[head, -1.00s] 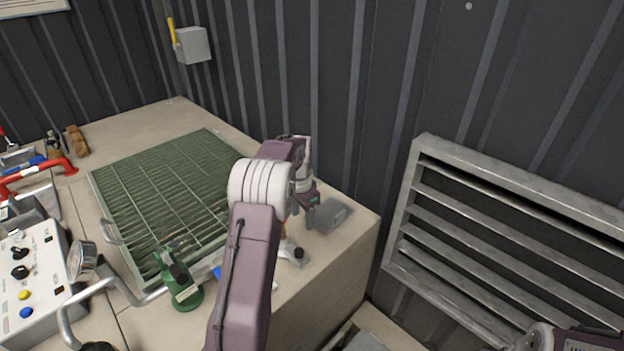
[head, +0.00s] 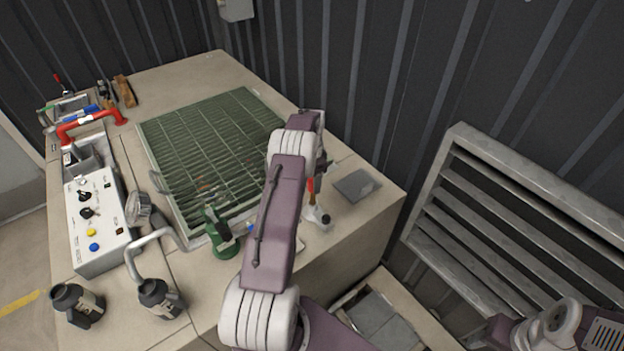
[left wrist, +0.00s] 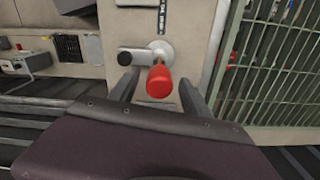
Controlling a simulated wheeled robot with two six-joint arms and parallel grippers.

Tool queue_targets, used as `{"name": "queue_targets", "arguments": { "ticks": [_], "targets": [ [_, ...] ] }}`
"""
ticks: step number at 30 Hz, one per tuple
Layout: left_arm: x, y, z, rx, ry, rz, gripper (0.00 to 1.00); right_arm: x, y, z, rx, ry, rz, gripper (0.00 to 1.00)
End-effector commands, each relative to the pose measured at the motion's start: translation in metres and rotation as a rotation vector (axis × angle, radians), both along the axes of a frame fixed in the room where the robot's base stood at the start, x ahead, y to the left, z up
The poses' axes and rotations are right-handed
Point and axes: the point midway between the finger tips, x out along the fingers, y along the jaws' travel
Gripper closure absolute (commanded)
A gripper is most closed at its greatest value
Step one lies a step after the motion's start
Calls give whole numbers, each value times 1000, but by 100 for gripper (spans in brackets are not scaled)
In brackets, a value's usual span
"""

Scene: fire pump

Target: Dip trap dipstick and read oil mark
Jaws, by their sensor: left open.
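The dipstick's red knob (left wrist: 160,82) stands up from a round metal fitting in the left wrist view. The fitting (left wrist: 160,52) has a black-capped stub (left wrist: 125,58) pointing left. In the head view the dipstick's orange-red handle (head: 311,188) rises from the pale trap fitting (head: 316,213) on the bench, right of my forearm. My left gripper (left wrist: 158,90) is open. Its fingers appear on either side of the red knob in the wrist view, with gaps; I cannot tell the height between them. In the head view my left gripper (head: 321,172) is partly hidden by its own arm. The oil mark is not visible.
A green grating (head: 195,140) lies left of the arm, with a green fitting (head: 220,240) at its front corner. A grey plate (head: 357,185) lies right of the dipstick. A control box (head: 95,225) and black nozzles (head: 160,297) stand at left. A louvred panel (head: 455,150) stands at right.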

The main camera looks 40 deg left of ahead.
Motion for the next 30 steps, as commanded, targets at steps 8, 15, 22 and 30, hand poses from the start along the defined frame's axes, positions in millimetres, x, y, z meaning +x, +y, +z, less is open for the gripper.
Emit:
{"name": "queue_targets", "arguments": {
  "ticks": [8,15,22,30],
  "targets": [
    [0,0,-7,0,0,0,44,0,0,2,0,0,0,49],
    [0,0,-7,0,0,0,97,0,0,2,0,0,0,49],
    [0,0,-6,0,0,0,100,0,0,2,0,0,0,49],
    [0,0,-6,0,0,0,100,0,0,2,0,0,0,49]
  ]
}}
